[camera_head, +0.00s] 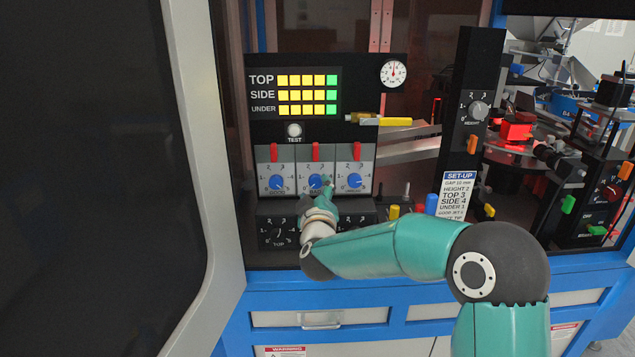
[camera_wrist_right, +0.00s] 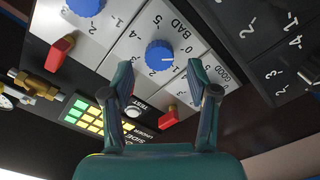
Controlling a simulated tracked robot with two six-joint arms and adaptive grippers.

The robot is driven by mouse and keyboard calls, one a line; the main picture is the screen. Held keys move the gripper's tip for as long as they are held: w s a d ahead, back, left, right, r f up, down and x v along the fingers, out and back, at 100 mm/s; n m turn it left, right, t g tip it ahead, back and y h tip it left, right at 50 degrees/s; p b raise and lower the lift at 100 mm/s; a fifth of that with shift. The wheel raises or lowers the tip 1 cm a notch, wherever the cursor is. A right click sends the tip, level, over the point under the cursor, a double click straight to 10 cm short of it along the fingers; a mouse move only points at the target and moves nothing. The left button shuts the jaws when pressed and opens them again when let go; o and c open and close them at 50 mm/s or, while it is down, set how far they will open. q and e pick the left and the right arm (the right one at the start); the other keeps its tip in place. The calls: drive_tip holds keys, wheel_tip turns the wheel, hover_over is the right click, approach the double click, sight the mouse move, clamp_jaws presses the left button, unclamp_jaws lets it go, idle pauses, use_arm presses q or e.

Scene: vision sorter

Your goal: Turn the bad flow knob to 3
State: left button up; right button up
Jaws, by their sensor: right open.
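The BAD flow knob (camera_head: 315,181) is the blue middle knob of three on the white panel under the TEST button. It also shows in the right wrist view (camera_wrist_right: 159,55), with numbers around it. Contact with the knob does not show. My left gripper is not in view.
Blue knobs stand left (camera_head: 277,182) and right (camera_head: 354,181), with red levers (camera_head: 315,151) above. A lower black panel (camera_head: 277,235) has dark knobs. A SET-UP card (camera_head: 458,195) and a black HEIGHT column (camera_head: 478,109) stand right. A door frame (camera_head: 200,130) is at left.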

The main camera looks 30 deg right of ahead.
sight(316, 181)
drive_tip(key=shift+x, duration=1.4)
